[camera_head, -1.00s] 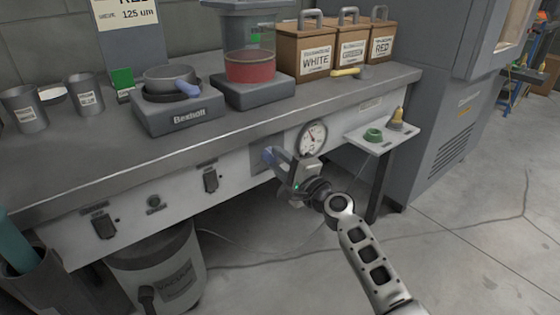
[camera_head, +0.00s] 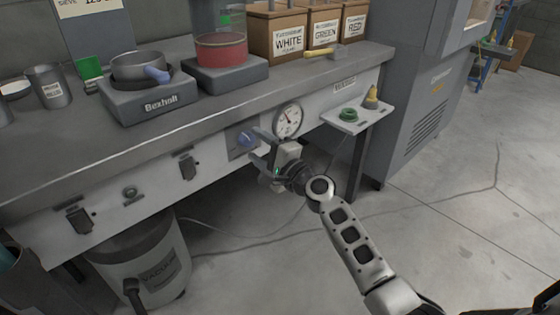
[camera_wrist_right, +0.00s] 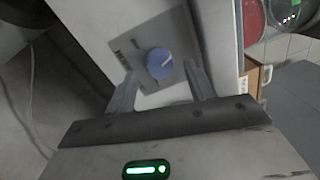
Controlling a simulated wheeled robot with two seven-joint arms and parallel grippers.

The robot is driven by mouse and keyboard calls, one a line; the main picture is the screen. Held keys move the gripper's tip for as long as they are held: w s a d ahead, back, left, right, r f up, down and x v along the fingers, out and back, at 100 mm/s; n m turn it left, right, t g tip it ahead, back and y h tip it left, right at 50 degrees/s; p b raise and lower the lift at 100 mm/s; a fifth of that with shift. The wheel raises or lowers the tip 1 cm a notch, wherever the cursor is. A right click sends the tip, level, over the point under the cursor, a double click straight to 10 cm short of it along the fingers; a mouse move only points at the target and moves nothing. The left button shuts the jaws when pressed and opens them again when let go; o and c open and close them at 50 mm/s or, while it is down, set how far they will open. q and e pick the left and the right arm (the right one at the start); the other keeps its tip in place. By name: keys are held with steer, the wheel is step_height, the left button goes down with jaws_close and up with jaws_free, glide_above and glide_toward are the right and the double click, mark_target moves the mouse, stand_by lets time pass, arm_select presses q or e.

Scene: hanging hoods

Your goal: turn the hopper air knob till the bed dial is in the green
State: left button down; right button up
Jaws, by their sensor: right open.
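The blue hopper air knob (camera_head: 246,137) is on the bench's front panel. It also shows in the right wrist view (camera_wrist_right: 160,63), on a grey square plate. My right gripper (camera_head: 260,147) is open in front of it. In the wrist view its two fingers (camera_wrist_right: 160,80) stand apart to either side of the knob, with gaps showing, and hold nothing. The round bed dial (camera_head: 288,120) sits right of the knob with a white face. Its dark needle leans up and left; its green band is too small to make out. My left gripper is out of view.
A small shelf (camera_head: 341,126) with a green ring and a yellowish cone juts out right of the dial. Black switches (camera_head: 187,166) line the panel to the left. A vacuum bin (camera_head: 150,275) stands below the bench. The floor at right is open.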

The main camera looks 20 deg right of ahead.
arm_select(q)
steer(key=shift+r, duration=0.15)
arm_select(e)
steer(key=v, duration=1.5)
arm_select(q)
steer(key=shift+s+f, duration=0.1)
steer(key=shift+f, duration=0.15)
arm_select(e)
steer(key=shift+d, duration=0.15)
